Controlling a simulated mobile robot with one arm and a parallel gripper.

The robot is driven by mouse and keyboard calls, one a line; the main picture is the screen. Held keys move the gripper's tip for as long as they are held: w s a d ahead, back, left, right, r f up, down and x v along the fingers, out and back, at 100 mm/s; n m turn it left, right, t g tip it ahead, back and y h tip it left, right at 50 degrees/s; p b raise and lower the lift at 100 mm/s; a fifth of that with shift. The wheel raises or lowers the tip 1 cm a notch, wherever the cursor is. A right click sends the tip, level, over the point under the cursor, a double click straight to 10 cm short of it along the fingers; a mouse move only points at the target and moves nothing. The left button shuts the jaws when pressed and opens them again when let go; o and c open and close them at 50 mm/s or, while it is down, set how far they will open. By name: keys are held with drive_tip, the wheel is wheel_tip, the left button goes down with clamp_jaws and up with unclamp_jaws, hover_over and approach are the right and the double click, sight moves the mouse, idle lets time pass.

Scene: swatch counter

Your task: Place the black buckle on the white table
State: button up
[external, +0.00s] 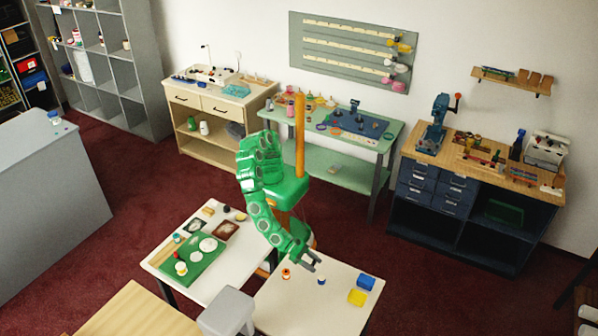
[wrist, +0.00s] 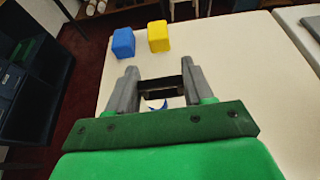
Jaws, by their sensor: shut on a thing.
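My gripper (external: 308,262) hangs over the right-hand white table (external: 292,309), and its two grey fingers also show in the wrist view (wrist: 161,83). It is shut on the black buckle (wrist: 160,84), a dark rectangular piece that spans the gap between the fingertips. The buckle cannot be made out in the external view. In the wrist view, the pale table top (wrist: 225,60) lies beneath the gripper. I cannot tell whether the buckle touches the table.
A blue block (external: 366,282) and a yellow block (external: 357,297) stand at the table's right side. An orange spool (external: 286,273) and a small blue-and-white item (external: 321,281) are close to my gripper. The table's front part is clear. Another white table with a green mat (external: 203,266) adjoins left.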

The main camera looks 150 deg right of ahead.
drive_tip(key=shift+s+d+r, duration=0.2)
